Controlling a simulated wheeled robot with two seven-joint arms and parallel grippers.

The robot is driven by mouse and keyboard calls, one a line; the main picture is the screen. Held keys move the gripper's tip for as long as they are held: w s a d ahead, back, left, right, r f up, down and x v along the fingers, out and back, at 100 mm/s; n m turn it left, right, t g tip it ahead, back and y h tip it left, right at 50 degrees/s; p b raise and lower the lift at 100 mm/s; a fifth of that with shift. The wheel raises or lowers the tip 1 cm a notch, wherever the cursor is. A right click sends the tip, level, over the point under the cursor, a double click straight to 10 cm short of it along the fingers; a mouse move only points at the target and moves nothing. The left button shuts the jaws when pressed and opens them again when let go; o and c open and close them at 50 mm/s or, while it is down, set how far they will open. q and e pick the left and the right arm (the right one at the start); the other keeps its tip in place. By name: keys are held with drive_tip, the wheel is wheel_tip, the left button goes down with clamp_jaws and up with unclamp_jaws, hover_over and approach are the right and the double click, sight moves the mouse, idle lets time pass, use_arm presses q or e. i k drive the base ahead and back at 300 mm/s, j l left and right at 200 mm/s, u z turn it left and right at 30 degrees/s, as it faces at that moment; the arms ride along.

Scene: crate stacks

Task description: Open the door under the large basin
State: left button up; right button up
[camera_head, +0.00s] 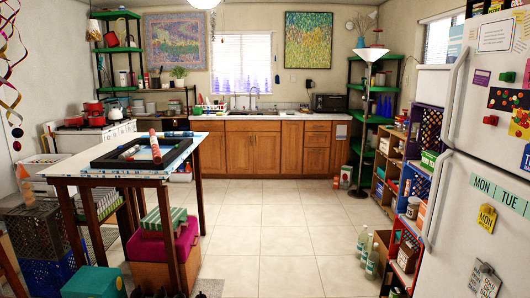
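The sink (254,112) is set in the white counter at the far wall, below the window, with a curved tap above it. Its basins are seen too flat to tell which is larger. Below it are brown wooden cabinet doors (252,150), all of which look shut. Their handles are too small to make out.
A tall table (68,181) with a black frame on top stands at the left front. Bottles (371,262) stand on the floor at right, near shelves and a white fridge (475,170). A floor lamp (358,190) stands right of the cabinets. The tiled floor (275,235) between is clear.

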sight(266, 144)
drive_tip(key=i, duration=9.8)
drive_tip(key=l, duration=0.15)
